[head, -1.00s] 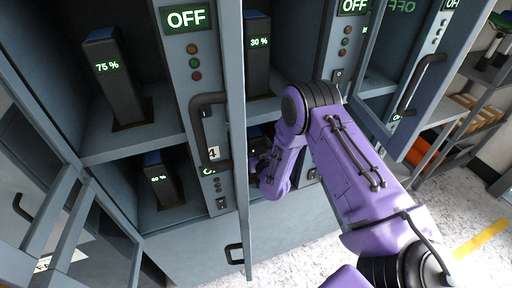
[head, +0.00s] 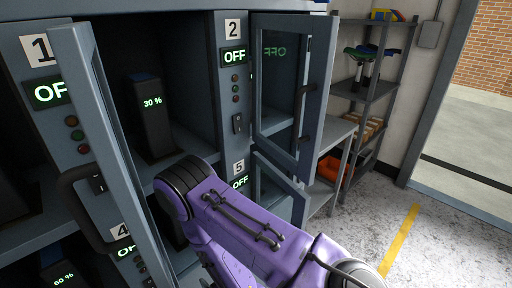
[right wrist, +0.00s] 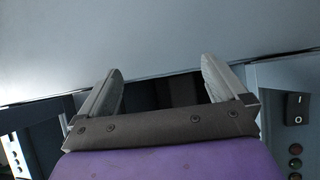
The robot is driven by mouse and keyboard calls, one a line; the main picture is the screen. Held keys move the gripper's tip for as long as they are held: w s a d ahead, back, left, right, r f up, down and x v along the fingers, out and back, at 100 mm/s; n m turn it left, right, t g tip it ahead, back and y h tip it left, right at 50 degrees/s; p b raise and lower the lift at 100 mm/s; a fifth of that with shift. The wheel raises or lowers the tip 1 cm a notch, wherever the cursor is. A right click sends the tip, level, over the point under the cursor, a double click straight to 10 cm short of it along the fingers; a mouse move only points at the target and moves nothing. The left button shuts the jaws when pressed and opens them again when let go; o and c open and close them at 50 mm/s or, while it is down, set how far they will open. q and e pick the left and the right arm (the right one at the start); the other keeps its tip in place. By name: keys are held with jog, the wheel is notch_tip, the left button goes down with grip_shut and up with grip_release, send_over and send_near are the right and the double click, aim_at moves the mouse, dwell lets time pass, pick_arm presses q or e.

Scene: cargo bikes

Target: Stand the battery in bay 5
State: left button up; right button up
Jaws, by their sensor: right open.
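In the head view, bay 5's panel (head: 240,172) reads OFF. The bay lies left of it, below the bay with a dark battery (head: 152,118) reading 30 %, which stands upright. My purple right arm covers most of bay 5, so its contents cannot be made out. Another battery (head: 60,276), reading 60 %, shows at the lower left by panel 4. In the right wrist view, my right gripper (right wrist: 160,85) is open, with nothing seen between its fingers. A broad grey surface is in front of the fingertips. My left gripper is out of view.
An open door (head: 112,130) with a dark handle stands out at the left of the 30 % bay. Glazed doors (head: 287,95) stand right of panels 2 and 5. A shelf rack (head: 365,90) stands farther right. The floor at the right is clear.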

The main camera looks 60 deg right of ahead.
jog(key=s+a+f+m+g, duration=0.1)
jog(key=s+f+g, duration=0.2)
jog(key=s, duration=0.5)
jog(key=s+a+f+m+g, duration=0.1)
jog(key=s+f+g, duration=0.3)
jog(key=s, duration=0.4)
jog(key=shift+s+m, duration=0.25)
jog(key=shift+m, duration=0.05)
